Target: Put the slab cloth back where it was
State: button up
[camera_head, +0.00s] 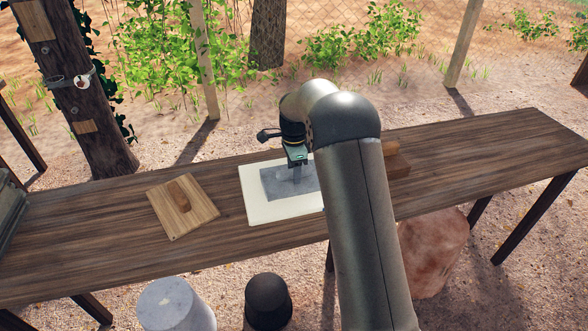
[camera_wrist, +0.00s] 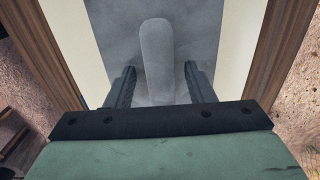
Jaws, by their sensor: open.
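A flat grey rectangle (camera_head: 273,184), likely the slab cloth, lies on a cream-white slab (camera_head: 258,211) on the table. In the wrist view the grey piece (camera_wrist: 112,30) carries a raised, rounded grey grip (camera_wrist: 156,45). My gripper (camera_head: 297,177) points down over the grey piece. In the wrist view its open fingers (camera_wrist: 160,78) stand on either side of the grip's near end, with gaps on both sides. My arm hides the right part of the slab in the head view.
A wooden board (camera_head: 200,219) with a wooden grip (camera_head: 179,194) lies left of the slab. A brown wooden block (camera_head: 397,163) sits right of my arm. The long table (camera_head: 480,155) is bare at its right. Two stools (camera_head: 175,305) stand in front.

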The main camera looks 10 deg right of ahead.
notch_tip(320, 180, up, 12)
jog(key=s+r+n, duration=0.3)
jog(key=s+n, duration=0.5)
jog(key=s, duration=0.8)
jog(key=s+f+n, duration=0.3)
jog(key=s+n, duration=0.1)
jog(key=s, duration=0.7)
jog(key=s+f+n, duration=0.4)
jog(key=s+n, duration=0.1)
jog(key=s, duration=0.7)
jog(key=shift+s+a+b, duration=0.25)
jog(key=shift+a+b, duration=0.1)
jog(key=shift+b, duration=0.1)
